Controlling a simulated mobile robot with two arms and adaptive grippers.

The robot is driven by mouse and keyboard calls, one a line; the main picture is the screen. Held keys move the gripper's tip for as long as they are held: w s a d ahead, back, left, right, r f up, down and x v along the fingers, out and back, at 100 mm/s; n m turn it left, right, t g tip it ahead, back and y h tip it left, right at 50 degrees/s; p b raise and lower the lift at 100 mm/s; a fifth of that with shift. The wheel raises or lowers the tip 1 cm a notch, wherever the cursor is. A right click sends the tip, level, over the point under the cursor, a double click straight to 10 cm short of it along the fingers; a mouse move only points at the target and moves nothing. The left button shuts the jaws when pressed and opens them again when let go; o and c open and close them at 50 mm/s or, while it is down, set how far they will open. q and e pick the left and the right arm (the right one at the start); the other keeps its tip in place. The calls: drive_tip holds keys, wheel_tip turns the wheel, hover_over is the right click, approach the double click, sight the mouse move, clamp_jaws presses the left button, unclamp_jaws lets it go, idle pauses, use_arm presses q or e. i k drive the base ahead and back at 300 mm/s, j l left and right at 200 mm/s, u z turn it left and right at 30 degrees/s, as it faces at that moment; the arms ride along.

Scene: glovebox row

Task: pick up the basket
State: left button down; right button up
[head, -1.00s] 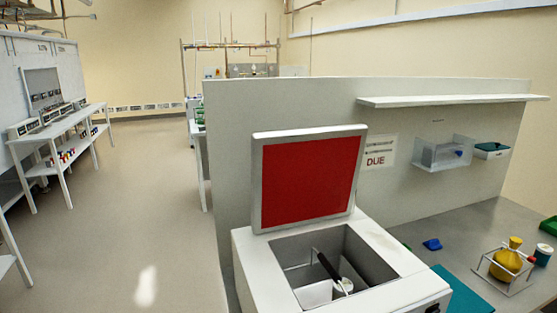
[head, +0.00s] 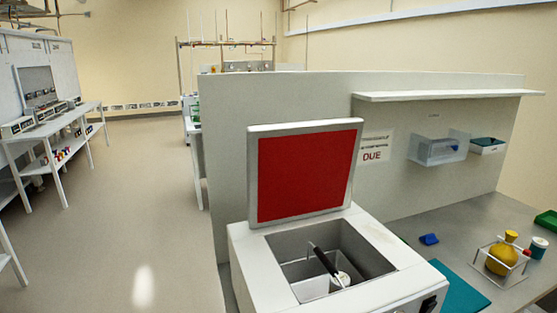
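What looks like the basket (head: 314,288) sits inside the open well of a white box-shaped unit (head: 247,258). A black handle (head: 324,262) slants up from it, and a small white round thing lies beside the handle's lower end. The well's front wall hides part of the basket. The unit's red-faced lid (head: 305,176) stands open behind the well. Neither of my grippers is in view.
A grey partition (head: 225,150) rises behind the unit. On the bench (head: 455,235) at right are a teal mat (head: 460,288), a wire frame around a yellow flask (head: 500,260), a white jar (head: 538,248) and a blue piece (head: 429,239). Open floor (head: 120,220) lies at left.

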sight(309, 277)
drive_tip(key=k, duration=1.1)
drive_tip(key=k+z, duration=0.15)
drive_tip(key=z, duration=1.55)
drive_tip(key=j+z, duration=0.75)
drive_tip(key=j, duration=0.15)
drive_tip(key=j+z, duration=0.4)
drive_tip(key=k+j, duration=0.15)
drive_tip(key=j, duration=0.5)
drive_tip(key=k+j, duration=0.15)
drive_tip(key=j, duration=0.45)
drive_tip(key=k+j, duration=0.15)
drive_tip(key=j, duration=0.5)
drive_tip(key=k+j, duration=0.1)
drive_tip(key=j, duration=0.55)
drive_tip(key=k+j, duration=0.15)
drive_tip(key=j, duration=0.45)
drive_tip(key=k+j, duration=0.15)
drive_tip(key=j, duration=0.5)
drive_tip(key=k+j, duration=0.15)
drive_tip(key=j, duration=0.45)
drive_tip(key=k+j, duration=0.15)
drive_tip(key=j, duration=0.5)
drive_tip(key=i+l, duration=0.1)
drive_tip(key=l, duration=0.65)
drive_tip(key=z, duration=0.55)
